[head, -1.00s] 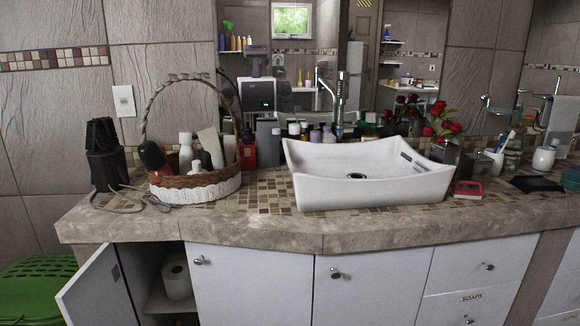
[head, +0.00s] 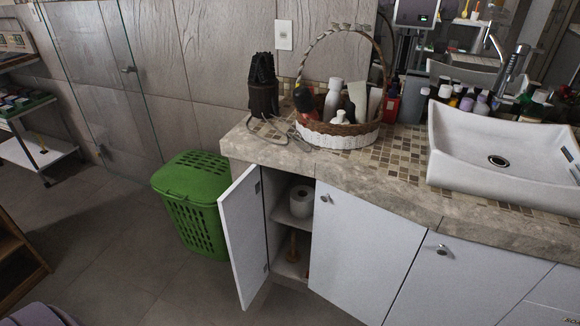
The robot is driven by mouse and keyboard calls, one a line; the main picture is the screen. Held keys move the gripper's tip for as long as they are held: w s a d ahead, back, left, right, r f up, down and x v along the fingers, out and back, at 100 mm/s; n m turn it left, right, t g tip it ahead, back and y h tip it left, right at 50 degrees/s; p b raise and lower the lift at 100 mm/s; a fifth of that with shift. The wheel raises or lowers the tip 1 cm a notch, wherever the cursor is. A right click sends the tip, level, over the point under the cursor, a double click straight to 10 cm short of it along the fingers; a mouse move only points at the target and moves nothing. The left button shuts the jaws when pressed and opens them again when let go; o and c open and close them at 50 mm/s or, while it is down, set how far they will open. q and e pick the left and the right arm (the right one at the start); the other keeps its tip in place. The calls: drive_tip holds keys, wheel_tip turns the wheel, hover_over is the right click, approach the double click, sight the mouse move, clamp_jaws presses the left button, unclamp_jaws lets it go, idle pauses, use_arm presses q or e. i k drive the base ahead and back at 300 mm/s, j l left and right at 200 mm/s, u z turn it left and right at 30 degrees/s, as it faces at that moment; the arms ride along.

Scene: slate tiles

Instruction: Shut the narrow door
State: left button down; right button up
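The narrow door (head: 243,232) is a white cabinet door under the left end of the stone counter. It stands open, swung out to the left on hinges at its right edge. The opening beside it shows a toilet paper roll (head: 300,201) on a shelf and a wooden-handled item (head: 293,246) below. Neither of my grippers shows in the head view.
A green lidded basket (head: 196,203) stands on the floor just left of the open door. The counter (head: 405,184) overhangs the cabinet and bears a wicker basket (head: 340,136) and a sink (head: 500,165). A closed cabinet door (head: 362,245) is to the right.

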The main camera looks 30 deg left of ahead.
sight(240, 207)
drive_tip(key=i+j+z, duration=0.15)
drive_tip(key=j+z, duration=0.25)
drive_tip(key=j, duration=1.5)
drive_tip(key=k+j+z, duration=0.1)
drive_tip(key=j+z, duration=0.3)
drive_tip(key=j, duration=1.45)
